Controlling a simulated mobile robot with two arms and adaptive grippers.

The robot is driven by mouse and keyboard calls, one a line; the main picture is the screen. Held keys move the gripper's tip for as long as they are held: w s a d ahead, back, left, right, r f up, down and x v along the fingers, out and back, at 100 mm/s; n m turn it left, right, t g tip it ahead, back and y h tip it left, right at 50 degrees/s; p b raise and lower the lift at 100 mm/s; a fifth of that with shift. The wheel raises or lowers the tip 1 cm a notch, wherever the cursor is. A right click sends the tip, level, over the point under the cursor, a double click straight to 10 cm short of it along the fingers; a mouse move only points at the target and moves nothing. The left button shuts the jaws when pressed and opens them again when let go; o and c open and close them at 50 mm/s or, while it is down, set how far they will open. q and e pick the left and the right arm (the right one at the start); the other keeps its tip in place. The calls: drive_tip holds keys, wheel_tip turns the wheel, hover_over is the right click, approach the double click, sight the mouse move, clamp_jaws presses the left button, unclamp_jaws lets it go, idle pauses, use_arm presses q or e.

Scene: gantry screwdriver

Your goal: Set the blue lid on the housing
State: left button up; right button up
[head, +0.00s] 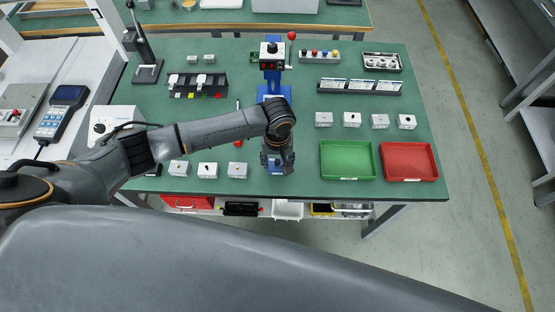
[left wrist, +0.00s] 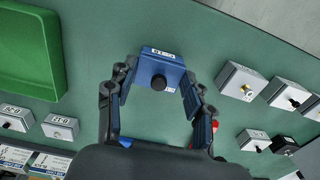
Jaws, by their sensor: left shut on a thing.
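My left gripper (head: 277,165) is low over the front middle of the green bench. In the left wrist view, its two fingers (left wrist: 160,98) are shut on the sides of the blue lid (left wrist: 163,67), which has a black knob and a white label. In the head view, a bit of the blue lid (head: 276,173) shows under the gripper. I cannot tell whether the lid touches anything below. Several pale grey housings stand on the bench: one row front left (head: 207,170), another at right (head: 351,119). Which one belongs to the lid cannot be told. My right gripper is not in view.
A green tray (head: 347,174) and a red tray (head: 436,177) lie to the right of the gripper. A blue press-like stand (head: 271,73) with a red-knobbed lever is behind my arm. Component racks (head: 359,87) are farther back. Bare bench shows between the housings and trays.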

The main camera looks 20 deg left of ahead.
sight(278, 163)
use_arm(q)
drive_tip(key=shift+f, duration=0.2)
drive_tip(key=o, duration=0.9)
drive_tip(key=shift+r, duration=0.1)
wheel_tip(278, 163, up, 12)
drive_tip(key=shift+f, duration=0.1)
